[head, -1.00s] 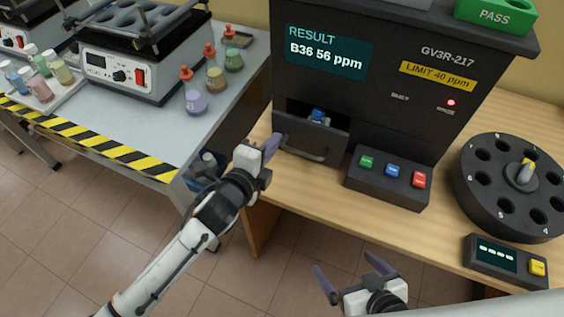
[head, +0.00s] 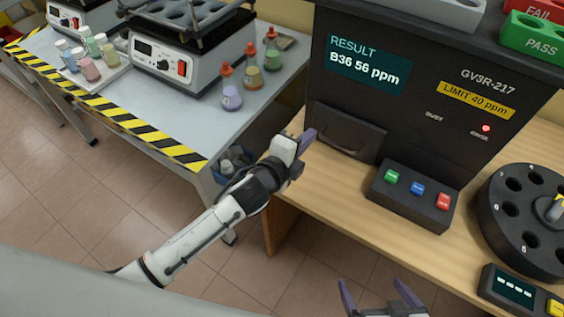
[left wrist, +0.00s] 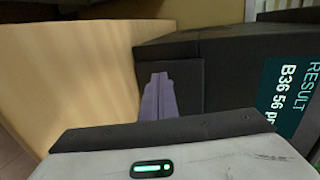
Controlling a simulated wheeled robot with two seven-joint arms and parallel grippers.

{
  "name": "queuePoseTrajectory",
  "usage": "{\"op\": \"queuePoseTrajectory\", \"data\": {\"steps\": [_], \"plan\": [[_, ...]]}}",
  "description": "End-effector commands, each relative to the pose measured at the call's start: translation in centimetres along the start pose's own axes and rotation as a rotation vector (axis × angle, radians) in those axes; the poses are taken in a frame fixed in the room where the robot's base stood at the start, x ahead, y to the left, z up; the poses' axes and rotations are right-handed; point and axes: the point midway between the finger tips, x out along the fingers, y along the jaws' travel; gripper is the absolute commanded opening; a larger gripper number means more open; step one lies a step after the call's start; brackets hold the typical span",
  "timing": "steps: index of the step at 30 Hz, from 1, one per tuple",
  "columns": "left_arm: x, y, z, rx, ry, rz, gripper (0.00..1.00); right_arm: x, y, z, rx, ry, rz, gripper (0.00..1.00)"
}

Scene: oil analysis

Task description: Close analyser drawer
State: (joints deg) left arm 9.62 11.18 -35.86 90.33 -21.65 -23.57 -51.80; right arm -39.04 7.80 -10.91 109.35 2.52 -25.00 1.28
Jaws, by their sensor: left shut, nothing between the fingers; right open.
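The black analyser (head: 440,75) stands on the wooden bench, its screen reading "RESULT B36 56 ppm". Its drawer (head: 346,133) looks pushed in, with the front about flush with the analyser face; no opening shows above it. My left gripper (head: 305,139) is shut and empty, just left of the drawer front. In the left wrist view its purple fingers (left wrist: 158,98) are together in front of the dark drawer panel (left wrist: 185,76); I cannot tell whether they touch it. My right gripper (head: 377,297) is open and empty at the bottom, in front of the bench.
A button box (head: 410,196) with green, blue and red buttons sits before the analyser. A round black carousel (head: 525,225) and a small display unit (head: 515,288) are to the right. Flasks (head: 231,92) stand on the left table. PASS (head: 535,38) and FAIL trays sit on top.

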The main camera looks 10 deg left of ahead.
Motion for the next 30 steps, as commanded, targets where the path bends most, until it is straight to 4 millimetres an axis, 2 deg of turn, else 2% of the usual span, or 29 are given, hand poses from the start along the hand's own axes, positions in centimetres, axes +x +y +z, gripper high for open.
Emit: {"op": "queuePoseTrajectory", "data": {"steps": [1, 12, 18, 23, 26, 29, 30], "plan": [[-1.1, 0.0, -0.1, -0.001, 0.004, 0.005, 0.0, -0.7, -0.1, -0.8, 0.0, 0.001, 0.0, 1.0], [-8.7, 0.4, -0.3, 0.0, 0.009, 0.004, 0.0, -0.7, -0.1, -0.4, 0.001, -0.003, -0.001, 1.0], [-10.6, 0.3, -0.3, 0.0, 0.008, 0.003, 0.0, -0.7, -0.1, -0.4, 0.001, -0.003, -0.001, 1.0], [-10.9, 0.4, -0.2, -0.008, 0.007, 0.005, 0.0, -0.7, -0.1, -0.4, 0.001, -0.003, -0.001, 1.0], [-11.5, 2.3, -0.1, -0.132, -0.003, 0.044, 0.0, -0.7, -0.1, -0.4, 0.001, -0.004, -0.001, 1.0], [-13.1, 6.9, 0.3, -0.444, -0.048, 0.133, 0.0, -0.7, -0.1, -0.4, 0.001, -0.004, -0.001, 1.0], [-14.2, 9.2, 0.6, -0.607, -0.081, 0.174, 0.0, -0.7, -0.1, -0.4, 0.001, -0.004, -0.001, 1.0]]}}
